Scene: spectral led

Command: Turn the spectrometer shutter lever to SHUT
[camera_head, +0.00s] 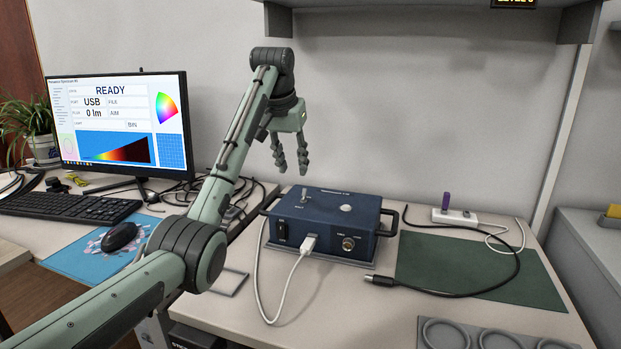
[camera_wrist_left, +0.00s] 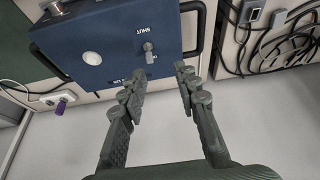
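The spectrometer is a dark blue box (camera_head: 345,215) with black side handles, standing on the table; its top fills the upper part of the left wrist view (camera_wrist_left: 105,50). A small grey metal shutter lever (camera_head: 304,195) stands at the left of its top. In the left wrist view the lever (camera_wrist_left: 148,47) lies between the printed word SHUT and a second, partly readable label; its exact setting is hard to tell. My left gripper (camera_head: 292,166) hangs open and empty above and behind the box's left part. Its fingers (camera_wrist_left: 160,80) are apart, clear of the lever.
A monitor (camera_head: 120,125) reading READY, a keyboard (camera_head: 70,206) and a mouse (camera_head: 118,236) are at the left. A white cable (camera_head: 290,275) plugs into the box front. A black cable (camera_head: 440,292) crosses the green mat (camera_head: 480,262). A shelf (camera_head: 430,20) overhangs the back.

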